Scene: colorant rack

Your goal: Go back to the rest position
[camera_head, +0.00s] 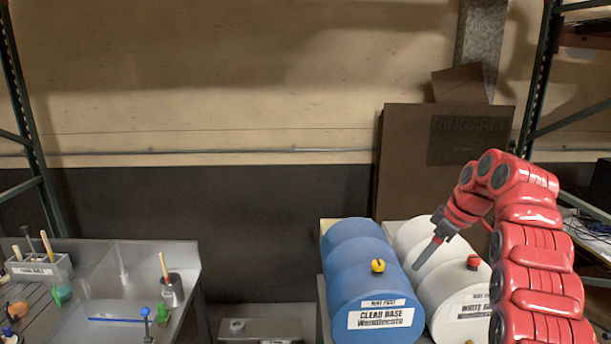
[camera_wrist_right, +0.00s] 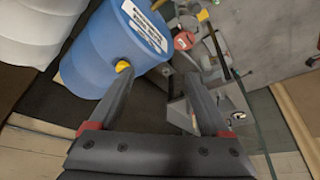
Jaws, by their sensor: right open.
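My right arm, red with dark joints, comes in from the right in the head view. Its right gripper (camera_head: 428,255) points down and to the left, in front of the gap between the blue drum and the white drum. In the right wrist view the two dark fingers of the right gripper (camera_wrist_right: 172,72) are spread apart with nothing between them. The blue drum (camera_head: 345,285) has a yellow cap and a "CLEAR BASE" label. The white drum (camera_head: 440,290) has a red cap and is partly hidden by my arm. My left gripper is not in view.
A grey bench with a sink (camera_head: 180,260) stands at the left with a brush cup (camera_head: 172,291) and a tool holder (camera_head: 38,269). A large cardboard box (camera_head: 405,170) stands behind the drums. Green rack posts rise at both sides. The space above the bench is free.

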